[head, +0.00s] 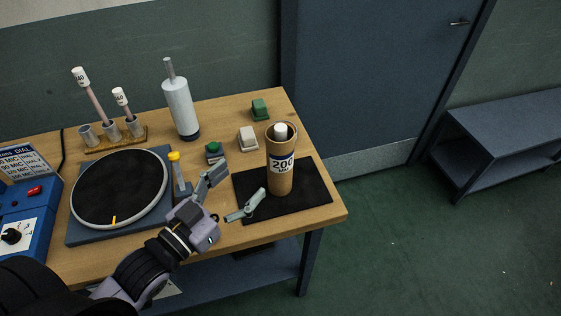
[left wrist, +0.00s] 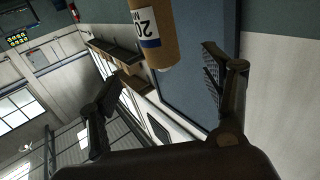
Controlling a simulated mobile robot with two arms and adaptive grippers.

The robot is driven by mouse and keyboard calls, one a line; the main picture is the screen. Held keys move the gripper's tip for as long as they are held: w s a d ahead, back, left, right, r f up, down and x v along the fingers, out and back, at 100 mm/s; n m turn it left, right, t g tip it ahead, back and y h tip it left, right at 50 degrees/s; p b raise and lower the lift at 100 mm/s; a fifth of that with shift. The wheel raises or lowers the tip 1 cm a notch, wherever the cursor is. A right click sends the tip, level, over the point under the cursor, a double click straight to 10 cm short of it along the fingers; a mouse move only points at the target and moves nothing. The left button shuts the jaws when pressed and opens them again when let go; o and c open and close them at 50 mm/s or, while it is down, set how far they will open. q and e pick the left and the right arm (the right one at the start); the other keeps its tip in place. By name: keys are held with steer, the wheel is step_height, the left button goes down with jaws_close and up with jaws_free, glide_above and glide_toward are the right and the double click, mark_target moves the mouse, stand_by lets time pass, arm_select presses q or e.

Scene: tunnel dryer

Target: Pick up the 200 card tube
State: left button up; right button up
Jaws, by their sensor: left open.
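The 200 card tube (head: 279,178) is a brown cardboard cylinder with a white and blue label reading 200. It stands upright on a black mat (head: 315,195) at the right end of the table, with a white piece showing in its open top. My left gripper (head: 241,184) is open and empty, its two fingers spread just left of the tube and pointing towards it. In the left wrist view the tube (left wrist: 157,40) shows at the top, between the two fingers and ahead of them. My right gripper is out of sight.
A round dark plate (head: 120,188), a yellow-capped stick (head: 177,170), a white cylinder (head: 180,108) and a wooden stand (head: 125,138) with rods are on the table (head: 215,120). Small green and white blocks sit behind the tube. A blue box (head: 22,225) is at left.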

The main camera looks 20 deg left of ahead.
mark_target(271, 155)
arm_select(q)
steer(key=p+x, duration=0.1)
steer(key=x, duration=0.6)
steer(key=shift+p, duration=0.3)
steer(key=shift+w+d, duration=0.1)
steer(key=shift+w, duration=0.25)
steer(key=shift+w+d+p, duration=0.25)
steer(key=shift+w+p, duration=0.05)
steer(key=shift+w, duration=0.25)
steer(key=p+x, duration=0.1)
steer(key=x, duration=0.2)
steer(key=shift+w+d+f, duration=0.15)
steer(key=shift+w+d, duration=0.05)
steer(key=shift+w, duration=0.05)
steer(key=shift+w+d+f, duration=0.1)
steer(key=shift+w, duration=0.2)
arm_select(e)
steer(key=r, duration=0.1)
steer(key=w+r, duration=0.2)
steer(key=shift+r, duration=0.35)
arm_select(q)
steer(key=shift+c, duration=0.2)
